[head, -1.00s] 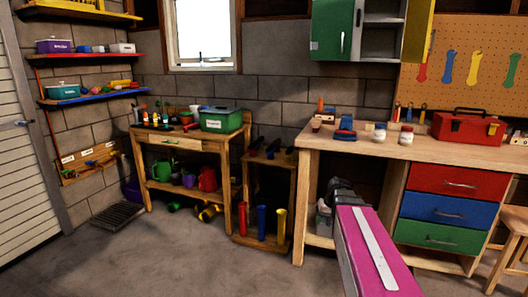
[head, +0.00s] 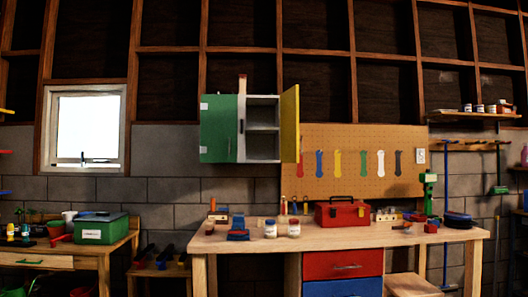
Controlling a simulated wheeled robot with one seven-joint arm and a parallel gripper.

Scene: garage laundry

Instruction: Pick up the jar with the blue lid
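Two small whitish jars stand upright side by side on the wooden workbench, left of the red toolbox. The left jar (head: 270,229) seems to have a bluish lid, though it is small and dark here. The right jar (head: 294,229) has a lid that looks reddish or brown. A narrow gap parts them. My gripper and arm are out of view now, so its fingers cannot be seen.
The workbench (head: 340,240) also holds a blue object (head: 238,230) left of the jars and a red toolbox (head: 342,212) to their right. A cabinet with an open yellow door (head: 290,123) hangs above. Several small containers stand on a high right shelf (head: 470,116).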

